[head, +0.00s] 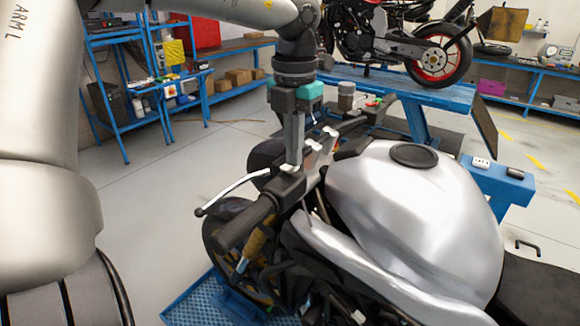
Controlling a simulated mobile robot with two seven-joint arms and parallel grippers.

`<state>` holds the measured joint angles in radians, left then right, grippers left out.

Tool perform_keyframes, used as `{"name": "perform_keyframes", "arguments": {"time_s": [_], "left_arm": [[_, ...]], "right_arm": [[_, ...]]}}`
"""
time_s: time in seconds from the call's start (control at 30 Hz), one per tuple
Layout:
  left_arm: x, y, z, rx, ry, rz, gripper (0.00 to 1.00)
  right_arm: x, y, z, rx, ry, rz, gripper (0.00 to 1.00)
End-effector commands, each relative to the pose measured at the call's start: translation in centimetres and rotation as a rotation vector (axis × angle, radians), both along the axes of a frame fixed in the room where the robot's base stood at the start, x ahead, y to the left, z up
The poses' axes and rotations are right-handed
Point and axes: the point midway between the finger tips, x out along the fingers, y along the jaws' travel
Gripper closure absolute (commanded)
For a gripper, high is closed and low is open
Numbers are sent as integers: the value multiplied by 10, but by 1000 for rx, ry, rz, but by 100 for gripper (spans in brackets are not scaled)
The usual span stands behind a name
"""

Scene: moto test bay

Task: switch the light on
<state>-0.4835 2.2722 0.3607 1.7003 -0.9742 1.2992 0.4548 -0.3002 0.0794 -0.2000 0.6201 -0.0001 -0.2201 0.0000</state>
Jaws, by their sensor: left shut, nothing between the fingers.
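A motorcycle with a silver tank (395,195) stands in front of me, its handlebar turned toward the left. The near handlebar has a black grip (243,222), a lever (232,190) and a black switch housing (287,187). My left gripper (291,168) points straight down with its fingers shut and empty. Its tips are right at the top of the switch housing; I cannot tell whether they touch it. The light switch itself is too small or hidden behind the fingertips to make out. No lit lamp shows from here. My right gripper is not in view.
A second motorcycle with a red-rimmed wheel (440,62) stands on a blue lift table (400,88) behind. Blue shelving (125,90) is at the back left. A blue stand (495,185) is at the right. The floor left of the handlebar is clear.

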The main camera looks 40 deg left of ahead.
Motion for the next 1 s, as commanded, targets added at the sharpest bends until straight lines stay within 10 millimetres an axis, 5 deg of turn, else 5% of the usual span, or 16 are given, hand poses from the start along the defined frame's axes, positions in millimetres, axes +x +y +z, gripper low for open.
{"name": "perform_keyframes", "arguments": {"time_s": [1.0], "left_arm": [[-1,0,-5,0,3,0,100]], "right_arm": [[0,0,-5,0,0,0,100]]}}
